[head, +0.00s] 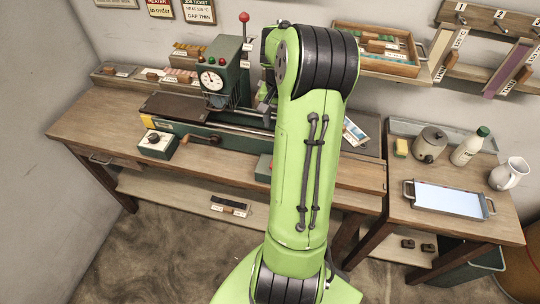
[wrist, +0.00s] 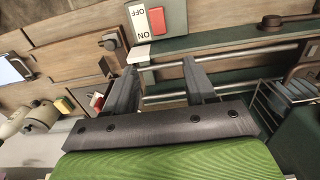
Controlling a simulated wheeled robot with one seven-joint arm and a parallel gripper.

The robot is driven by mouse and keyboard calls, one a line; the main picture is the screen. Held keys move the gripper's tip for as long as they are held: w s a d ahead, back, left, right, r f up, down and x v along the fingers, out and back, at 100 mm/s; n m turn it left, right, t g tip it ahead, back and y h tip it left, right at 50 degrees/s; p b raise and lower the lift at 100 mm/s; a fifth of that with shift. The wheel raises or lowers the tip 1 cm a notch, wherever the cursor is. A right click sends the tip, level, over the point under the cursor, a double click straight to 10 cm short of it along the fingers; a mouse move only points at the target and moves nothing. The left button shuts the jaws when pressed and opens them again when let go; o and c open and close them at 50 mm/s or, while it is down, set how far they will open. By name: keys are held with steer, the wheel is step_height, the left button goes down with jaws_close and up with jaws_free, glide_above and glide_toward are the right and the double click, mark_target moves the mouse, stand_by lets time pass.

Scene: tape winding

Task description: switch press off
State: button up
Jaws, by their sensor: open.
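A green switch box (wrist: 175,14) with a red rocker (wrist: 157,20) is at the top of the wrist view. Beside the rocker is a white label (wrist: 138,22) reading OFF and ON. Which side of the rocker is down I cannot tell. My gripper (wrist: 159,64) is open and empty, its two fingers pointing towards the box, apart from it in the picture. In the head view my arm hides the gripper; a green box (head: 264,168), perhaps the switch box, shows partly beside it. The green press (head: 228,80) with a round gauge (head: 212,80) stands on the bench.
Metal rails (wrist: 225,62) run behind the fingers, and a wire rack (wrist: 277,103) is to the right. In the head view, a control box with a knob (head: 157,144) is at the bench front left. A tray (head: 448,200), kettle (head: 430,143) and bottle (head: 470,146) stand right.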

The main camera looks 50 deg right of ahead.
step_height(320, 180, down, 15)
steer(key=b, duration=0.2)
steer(key=shift+b, duration=0.3)
steer(key=shift+c, duration=0.4)
